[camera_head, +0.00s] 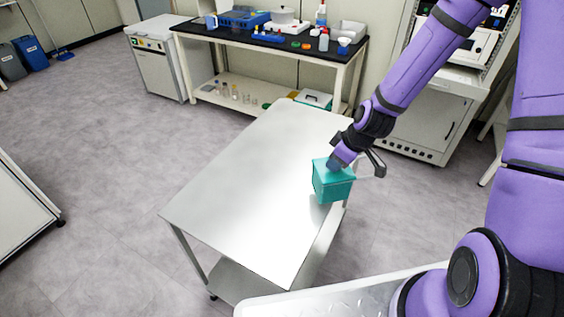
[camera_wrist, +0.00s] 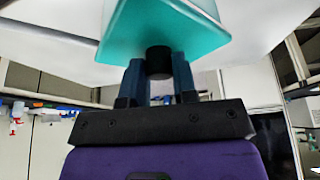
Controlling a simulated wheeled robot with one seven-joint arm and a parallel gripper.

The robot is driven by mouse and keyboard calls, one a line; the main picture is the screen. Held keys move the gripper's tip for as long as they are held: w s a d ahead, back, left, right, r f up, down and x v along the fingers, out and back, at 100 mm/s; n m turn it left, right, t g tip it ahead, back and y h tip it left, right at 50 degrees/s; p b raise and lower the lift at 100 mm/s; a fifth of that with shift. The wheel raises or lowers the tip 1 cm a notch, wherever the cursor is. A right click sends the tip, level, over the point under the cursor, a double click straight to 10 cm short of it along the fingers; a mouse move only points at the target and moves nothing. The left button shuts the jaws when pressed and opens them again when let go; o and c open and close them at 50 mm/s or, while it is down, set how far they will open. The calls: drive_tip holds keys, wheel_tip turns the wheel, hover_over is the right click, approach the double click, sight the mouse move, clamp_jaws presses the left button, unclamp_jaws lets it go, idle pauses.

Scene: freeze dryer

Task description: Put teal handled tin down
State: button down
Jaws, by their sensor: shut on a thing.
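The teal tin (camera_head: 332,187) is a box with a teal lid. It is at the right edge of the metal table (camera_head: 250,170) in the head view. I cannot tell whether its base touches the table top. My gripper (camera_head: 336,163) is above the tin, pointing down. In the wrist view the teal lid (camera_wrist: 165,30) fills the top middle, and my gripper (camera_wrist: 159,65) is shut on a dark round handle at the lid. The tin's underside is hidden.
The metal table is otherwise bare, with wide free room left of the tin. A black-topped bench (camera_head: 270,38) with lab items stands behind it. A white cabinet (camera_head: 155,58) stands at the back left. A machine (camera_head: 425,115) stands behind my arm.

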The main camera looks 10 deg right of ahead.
drive_tip(key=s+a+r+n+g+y, duration=0.1)
drive_tip(key=s+a+r+n+g, duration=0.15)
drive_tip(key=s+n, duration=0.65)
drive_tip(key=w+a+f, duration=0.2)
drive_tip(key=a, duration=0.5)
drive_tip(key=w+a+f+g, duration=0.1)
drive_tip(key=w+a+f, duration=0.1)
drive_tip(key=a, duration=0.6)
drive_tip(key=shift+w+a+f+n, duration=0.3)
drive_tip(key=shift+w+f, duration=0.05)
drive_tip(key=shift+f, duration=0.3)
drive_tip(key=c, duration=0.9)
unclamp_jaws()
drive_tip(key=v, duration=1.2)
